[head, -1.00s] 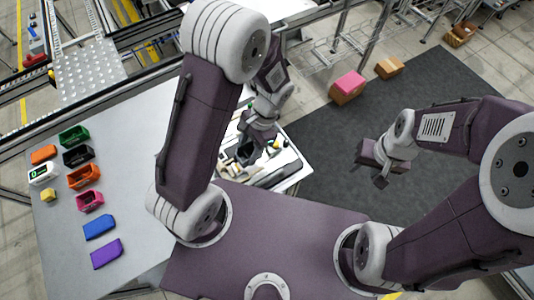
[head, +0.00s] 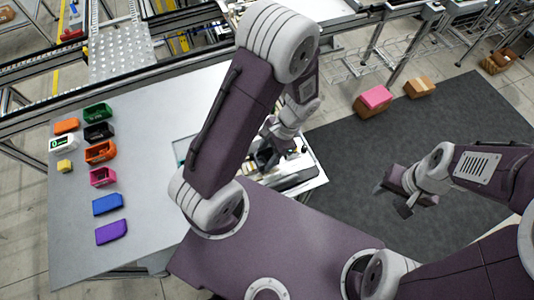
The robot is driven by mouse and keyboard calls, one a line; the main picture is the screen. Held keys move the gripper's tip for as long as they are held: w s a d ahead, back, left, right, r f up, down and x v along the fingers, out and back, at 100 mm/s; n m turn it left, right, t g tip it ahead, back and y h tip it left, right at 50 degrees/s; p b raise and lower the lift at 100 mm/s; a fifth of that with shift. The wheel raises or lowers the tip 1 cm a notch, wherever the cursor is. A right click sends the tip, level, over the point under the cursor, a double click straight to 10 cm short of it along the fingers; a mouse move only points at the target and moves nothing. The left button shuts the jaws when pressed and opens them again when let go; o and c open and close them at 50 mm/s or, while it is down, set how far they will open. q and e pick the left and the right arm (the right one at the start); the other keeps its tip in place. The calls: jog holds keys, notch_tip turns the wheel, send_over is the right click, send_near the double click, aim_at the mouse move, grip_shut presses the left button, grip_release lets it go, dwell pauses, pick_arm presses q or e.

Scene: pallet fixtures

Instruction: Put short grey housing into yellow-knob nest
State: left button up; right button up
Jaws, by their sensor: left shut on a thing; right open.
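My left gripper (head: 272,150) reaches down over the pallet fixture (head: 310,183) at the right end of the grey table. It is shut on a dark grey housing (head: 264,158), mostly hidden by the fingers and arm. The housing is at or just above the fixture; I cannot tell whether it touches. A small yellowish spot beside the gripper may be a knob, but it is too small to be sure, and the nest under the gripper is hidden. My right gripper (head: 393,196) is open and empty over the dark floor mat, away from the fixture.
On the left table (head: 160,130) stand a green housing (head: 97,111), black housing (head: 99,132), orange housing (head: 100,152) and pink housing (head: 102,177). Blue (head: 107,205) and purple (head: 111,232) pieces lie nearer. Cardboard boxes (head: 420,88) sit on the floor mat (head: 340,150).

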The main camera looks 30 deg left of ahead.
pick_arm(q)
jog(key=shift+d+r, duration=0.1)
jog(key=shift+r, duration=0.05)
dwell(0.8)
jog(key=shift+f+b, duration=0.5)
jog(key=shift+f, duration=0.55)
jog(key=o, duration=1.5)
jog(key=v, duration=0.9)
jog(key=shift+r, duration=0.1)
